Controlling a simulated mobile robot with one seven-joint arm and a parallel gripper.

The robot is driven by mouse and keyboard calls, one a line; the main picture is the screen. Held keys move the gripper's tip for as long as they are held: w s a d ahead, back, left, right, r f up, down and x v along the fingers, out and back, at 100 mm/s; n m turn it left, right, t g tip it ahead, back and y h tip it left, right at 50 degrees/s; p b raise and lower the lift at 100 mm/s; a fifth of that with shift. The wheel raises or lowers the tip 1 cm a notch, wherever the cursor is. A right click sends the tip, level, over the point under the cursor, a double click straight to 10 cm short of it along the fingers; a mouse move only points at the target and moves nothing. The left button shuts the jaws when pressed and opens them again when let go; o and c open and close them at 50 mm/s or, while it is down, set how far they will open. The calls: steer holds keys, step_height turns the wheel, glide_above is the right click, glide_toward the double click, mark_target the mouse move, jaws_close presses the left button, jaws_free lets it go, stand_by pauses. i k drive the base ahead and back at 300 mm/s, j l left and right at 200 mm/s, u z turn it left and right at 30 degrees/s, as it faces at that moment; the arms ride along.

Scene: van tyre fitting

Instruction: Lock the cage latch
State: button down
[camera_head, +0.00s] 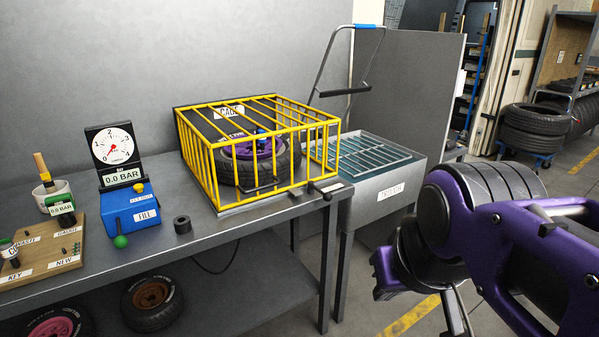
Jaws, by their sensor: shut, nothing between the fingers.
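The yellow barred cage (262,118) stands on the grey bench, its front and top bars closed around a tyre (288,163) with a purple rim. A dark bar handle (262,188) is on the cage's front. A small latch lever with a dark knob (327,196) sits at the cage's lower right front corner, beside a white label too small to read. I cannot tell the latch's exact position. My purple and black arm fills the lower right, apart from the cage and to its right; my gripper's fingers do not show.
A gauge (113,146) reading 0.0 BAR, a blue FILL box (138,210) and a wooden board (45,251) stand at left on the bench (215,237). A grey trough (385,185) adjoins its right end. The bench front before the cage is mostly clear.

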mark_target(328, 197)
steer(key=i+l, duration=0.15)
steer(key=i, duration=0.3)
steer(key=i+l+z, duration=0.15)
steer(key=i, duration=0.25)
